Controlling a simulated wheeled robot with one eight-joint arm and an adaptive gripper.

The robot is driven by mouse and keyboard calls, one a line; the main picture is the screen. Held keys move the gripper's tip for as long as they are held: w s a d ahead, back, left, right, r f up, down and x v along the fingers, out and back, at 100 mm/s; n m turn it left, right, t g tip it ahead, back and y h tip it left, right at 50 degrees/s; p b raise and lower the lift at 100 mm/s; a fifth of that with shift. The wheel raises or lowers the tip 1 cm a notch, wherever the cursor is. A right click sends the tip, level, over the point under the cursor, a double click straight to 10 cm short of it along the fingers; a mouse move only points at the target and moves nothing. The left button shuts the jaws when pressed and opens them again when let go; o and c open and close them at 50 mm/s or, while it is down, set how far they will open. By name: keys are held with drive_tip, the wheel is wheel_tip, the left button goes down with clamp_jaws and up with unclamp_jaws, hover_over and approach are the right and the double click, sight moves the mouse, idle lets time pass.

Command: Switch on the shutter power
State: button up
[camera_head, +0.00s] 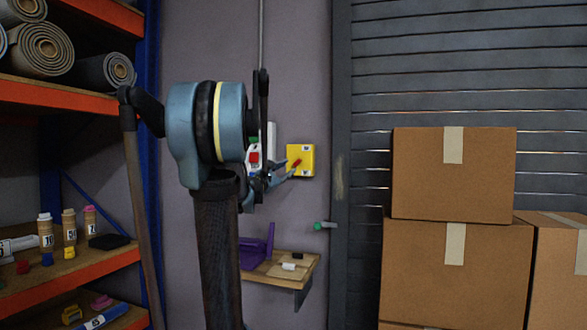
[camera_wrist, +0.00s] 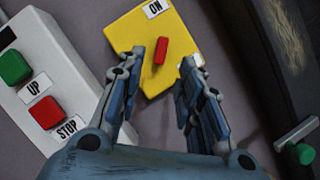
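The shutter power switch is a yellow box (camera_head: 307,155) on the wall left of the shutter, with a red lever (camera_head: 297,164) on its face. In the wrist view the yellow box (camera_wrist: 125,37) has an ON label (camera_wrist: 155,9) at its top, and a second label is mostly hidden behind the right finger. The red lever (camera_wrist: 161,50) lies between the fingertips, with a gap on each side. My gripper (camera_wrist: 166,58) is open and empty. In the head view my gripper (camera_head: 284,173) is close to the box's left side. I cannot tell whether it touches the lever.
A white panel (camera_wrist: 62,95) with green UP and red STOP buttons is left of the box. A green-ended handle (camera_head: 323,226) sticks out below right. A small wooden shelf (camera_head: 303,267) holds a purple item. Stacked cartons (camera_head: 430,185) stand right; shelving (camera_head: 70,273) stands left.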

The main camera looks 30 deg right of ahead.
sight(295, 164)
drive_tip(key=x, duration=0.7)
drive_tip(key=shift+w+d, duration=0.1)
